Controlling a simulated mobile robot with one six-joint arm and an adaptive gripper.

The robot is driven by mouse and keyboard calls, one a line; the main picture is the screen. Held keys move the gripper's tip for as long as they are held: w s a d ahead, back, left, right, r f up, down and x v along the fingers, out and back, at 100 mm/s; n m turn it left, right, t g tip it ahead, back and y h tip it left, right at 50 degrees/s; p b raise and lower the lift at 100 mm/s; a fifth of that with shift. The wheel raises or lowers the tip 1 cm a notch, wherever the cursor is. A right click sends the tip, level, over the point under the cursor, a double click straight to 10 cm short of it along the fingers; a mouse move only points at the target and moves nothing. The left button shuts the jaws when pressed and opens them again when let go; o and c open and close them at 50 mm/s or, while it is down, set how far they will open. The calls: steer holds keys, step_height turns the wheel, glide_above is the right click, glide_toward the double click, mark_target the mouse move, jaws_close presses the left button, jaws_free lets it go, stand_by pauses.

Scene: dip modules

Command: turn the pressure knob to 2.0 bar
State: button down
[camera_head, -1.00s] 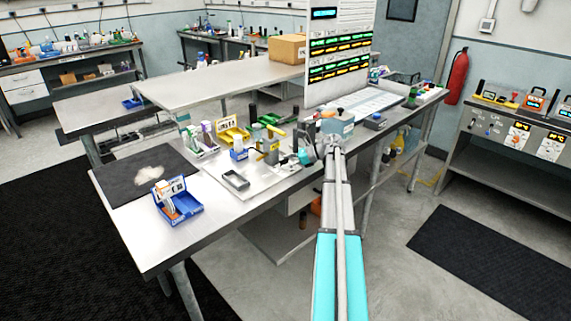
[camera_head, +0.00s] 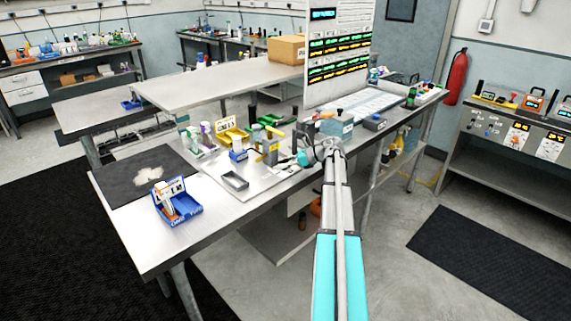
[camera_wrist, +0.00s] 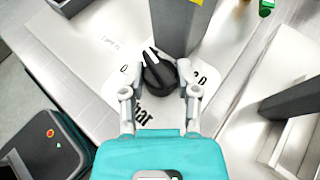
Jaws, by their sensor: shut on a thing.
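The pointer is directed up and to the left. My gripper (camera_wrist: 158,82) has one finger at each side of the knob, closed on its near part. The dial's numbers are mostly covered by the fingers and cannot be read fully. In the head view my gripper (camera_head: 325,148) is at the bench edge, and the knob is hidden behind my arm.
A grey post (camera_wrist: 180,22) stands right behind the knob. Another dark grey block (camera_wrist: 291,99) is to the right. On the bench, a grey-blue box (camera_head: 338,127), a blue bin (camera_head: 183,208) and a grey tray (camera_head: 235,182) stand nearby.

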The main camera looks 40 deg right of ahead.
steer(key=m+t+h, duration=0.2)
steer(key=shift+s+a+m, duration=0.2)
steer(key=shift+a+m, duration=0.1)
steer(key=shift+a, duration=0.05)
steer(key=m+h, duration=0.1)
steer(key=h, duration=0.1)
steer(key=m+t+h, duration=0.1)
steer(key=m+h, duration=0.1)
steer(key=shift+a+t, duration=0.1)
steer(key=shift+t, duration=0.2)
steer(key=m+h, duration=0.4)
steer(key=shift+h, duration=0.3)
steer(key=shift+w+m+h, duration=0.1)
steer(key=shift+m+h, duration=1.4)
steer(key=shift+h, duration=0.1)
steer(key=shift+m+h, duration=0.4)
steer(key=shift+h, duration=0.1)
steer(key=shift+c, duration=1.8)
jaws_free()
steer(key=shift+n+y, duration=1)
steer(key=shift+y, duration=0.2)
